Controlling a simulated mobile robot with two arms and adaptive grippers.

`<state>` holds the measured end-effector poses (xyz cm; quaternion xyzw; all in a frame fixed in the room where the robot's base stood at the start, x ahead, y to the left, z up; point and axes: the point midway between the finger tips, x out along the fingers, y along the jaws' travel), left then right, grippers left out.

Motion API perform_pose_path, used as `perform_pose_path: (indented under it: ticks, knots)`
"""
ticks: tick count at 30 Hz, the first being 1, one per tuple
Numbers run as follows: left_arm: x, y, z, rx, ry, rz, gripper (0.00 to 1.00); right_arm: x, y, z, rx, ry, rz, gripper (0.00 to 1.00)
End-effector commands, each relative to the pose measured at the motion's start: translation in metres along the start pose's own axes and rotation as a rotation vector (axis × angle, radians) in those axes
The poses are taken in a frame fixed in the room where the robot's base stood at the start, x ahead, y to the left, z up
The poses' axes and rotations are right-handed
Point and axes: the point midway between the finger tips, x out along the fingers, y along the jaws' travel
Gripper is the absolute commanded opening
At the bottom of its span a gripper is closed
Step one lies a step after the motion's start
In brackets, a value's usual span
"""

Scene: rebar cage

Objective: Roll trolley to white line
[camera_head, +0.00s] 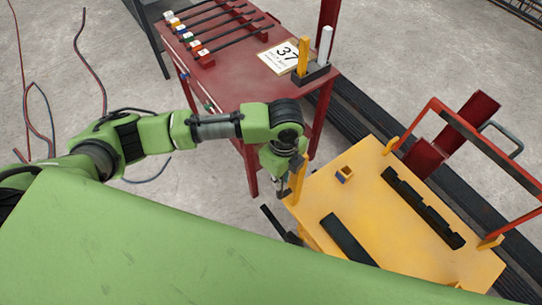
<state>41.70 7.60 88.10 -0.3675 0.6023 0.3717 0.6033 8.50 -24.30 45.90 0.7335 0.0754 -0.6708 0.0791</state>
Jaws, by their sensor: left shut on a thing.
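The trolley (395,222) has a yellow top and stands at the lower right, close in front of me. A red frame rises at its far right side, and a yellow post stands at its left corner. My left gripper (286,188) is shut on the trolley at this yellow post (297,180); the fingertips are partly hidden by the wrist. My right gripper is not in view. I see no white line in this view.
Dark bars (365,112) lie on the floor behind the trolley. Loose cables lie on the concrete at the left.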

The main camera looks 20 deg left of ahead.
Motion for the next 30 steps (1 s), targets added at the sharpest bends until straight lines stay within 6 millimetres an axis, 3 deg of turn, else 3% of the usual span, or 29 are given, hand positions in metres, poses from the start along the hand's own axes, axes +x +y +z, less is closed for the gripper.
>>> perform_pose_path:
  ticks: [1, 6, 15, 23, 24, 25, 26, 30]
  knots:
    - [-0.008, 0.003, -0.016, 0.009, 0.013, 0.004, 0.0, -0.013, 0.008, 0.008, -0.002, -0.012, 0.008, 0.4]
    - [-0.007, 0.005, -0.035, -0.001, -0.003, -0.003, 0.0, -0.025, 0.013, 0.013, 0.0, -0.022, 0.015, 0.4]
    - [-0.004, 0.006, -0.045, -0.014, -0.017, -0.006, 0.0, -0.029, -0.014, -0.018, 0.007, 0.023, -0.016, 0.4]
    - [-0.002, 0.008, -0.051, -0.008, -0.005, -0.005, 0.0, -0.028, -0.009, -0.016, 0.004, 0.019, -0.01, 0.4]
    - [-0.001, 0.008, -0.052, -0.007, -0.003, -0.004, 0.18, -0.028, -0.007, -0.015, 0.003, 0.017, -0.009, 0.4]
    - [-0.001, 0.009, -0.053, -0.006, -0.002, -0.003, 0.26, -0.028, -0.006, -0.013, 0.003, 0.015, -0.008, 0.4]
    - [-0.001, 0.009, -0.053, -0.005, -0.002, -0.003, 0.3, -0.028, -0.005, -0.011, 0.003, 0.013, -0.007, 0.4]
    - [-0.002, 0.009, -0.053, -0.005, -0.002, -0.003, 0.3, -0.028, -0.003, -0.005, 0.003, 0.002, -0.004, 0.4]
